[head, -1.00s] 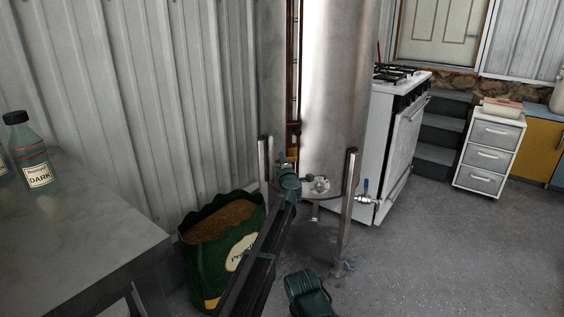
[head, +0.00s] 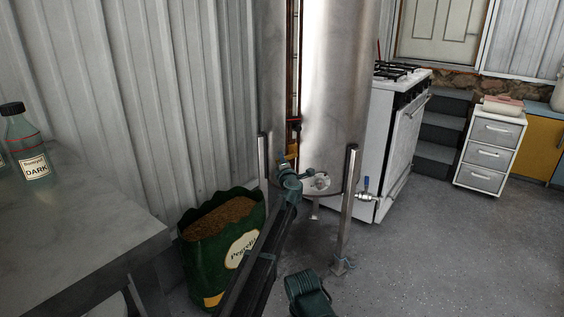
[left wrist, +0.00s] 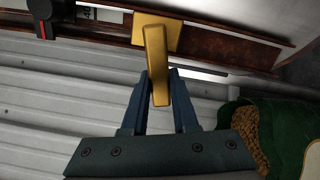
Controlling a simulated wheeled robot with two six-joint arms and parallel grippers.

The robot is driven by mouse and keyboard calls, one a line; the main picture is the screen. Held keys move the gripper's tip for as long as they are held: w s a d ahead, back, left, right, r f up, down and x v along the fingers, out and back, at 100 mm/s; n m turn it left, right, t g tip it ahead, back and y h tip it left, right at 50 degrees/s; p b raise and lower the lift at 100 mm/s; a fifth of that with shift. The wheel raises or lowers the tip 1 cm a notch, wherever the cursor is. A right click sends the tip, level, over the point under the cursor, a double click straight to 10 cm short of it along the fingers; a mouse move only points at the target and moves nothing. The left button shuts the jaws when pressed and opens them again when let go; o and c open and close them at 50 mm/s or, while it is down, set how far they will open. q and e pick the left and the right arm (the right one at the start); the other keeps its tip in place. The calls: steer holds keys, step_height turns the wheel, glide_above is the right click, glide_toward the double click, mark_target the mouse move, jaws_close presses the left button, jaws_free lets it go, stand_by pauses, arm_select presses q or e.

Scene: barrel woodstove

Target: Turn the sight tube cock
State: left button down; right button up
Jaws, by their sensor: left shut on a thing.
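The sight tube cock is a brass-yellow lever (left wrist: 156,62) on a yellow block, set on a brown upright strip (left wrist: 215,42) in the left wrist view. In the head view the strip (head: 294,70) runs down the front of the tall steel tank (head: 335,90), and only a little of the cock shows low on it. My left gripper (left wrist: 158,76) is shut on the lever, with one blue finger on each side of it. In the head view the left gripper (head: 288,163) is small and partly hidden by its own wrist.
A green pellet sack (head: 212,250) stands left of my left arm. A grey table (head: 85,225) with a bottle (head: 27,145) is at far left. A tank leg (head: 347,205) and a blue-handled valve (head: 366,190) are at right. Open floor lies further right.

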arm_select(q)
steer(key=f+n+b, duration=0.1)
steer(key=n, duration=0.1)
steer(key=f+n+b, duration=0.1)
steer(key=shift+w+d+n, duration=0.1)
steer(key=shift+d+n, duration=0.3)
steer(key=shift+w+d+f+n+y+b, duration=0.15)
steer(key=shift+d+f+n+y+b, duration=0.4)
steer(key=shift+n, duration=1.45)
steer(key=shift+w+d+f+n+y+b, duration=0.1)
steer(key=shift+w+d+n+b, duration=0.2)
steer(key=shift+d+n, duration=1.1)
steer(key=shift+w+d+f+n+y+b, duration=0.1)
steer(key=shift+f+n+y+b, duration=0.3)
steer(key=shift+n, duration=2.2)
steer(key=shift+r, duration=0.15)
steer(key=c, duration=0.7)
jaws_free()
steer(key=shift+s, duration=0.1)
